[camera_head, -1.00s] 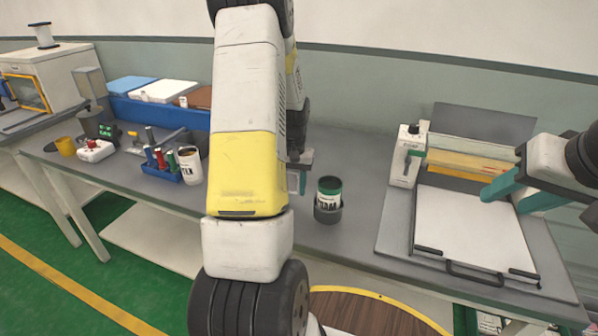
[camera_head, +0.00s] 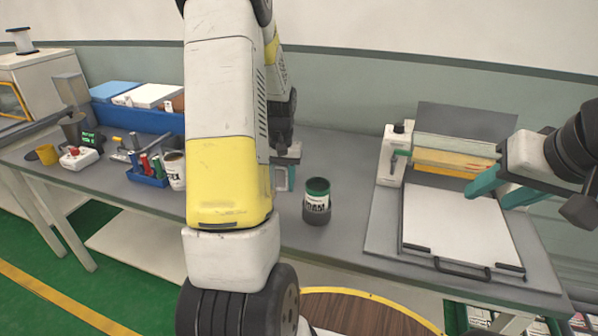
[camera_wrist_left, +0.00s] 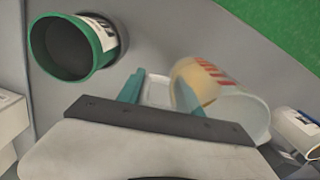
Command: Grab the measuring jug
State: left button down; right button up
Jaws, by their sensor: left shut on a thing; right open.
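The measuring jug (camera_wrist_left: 245,108) is a pale cup with red marks, seen in the left wrist view at the right of my left gripper. In the head view my own left arm hides it. My left gripper (camera_wrist_left: 158,88) has its teal fingers on either side of a pale part that looks like the jug's handle, and is shut on it. In the head view only the edge of this gripper (camera_head: 286,172) shows, just left of the green-rimmed can. My right gripper (camera_head: 487,198) is open and empty above the white board at the right.
A dark can with a green rim (camera_head: 317,203) stands close to my left gripper; it also shows in the left wrist view (camera_wrist_left: 75,46). A white labelled tub (camera_head: 174,172) and a blue rack (camera_head: 147,178) stand left. A press with a white board (camera_head: 455,228) fills the right.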

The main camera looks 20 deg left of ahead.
pick_arm(q)
jog(key=s+d+r, duration=0.1)
jog(key=s+d, duration=0.6)
jog(key=s, duration=0.5)
jog(key=shift+r, duration=0.2)
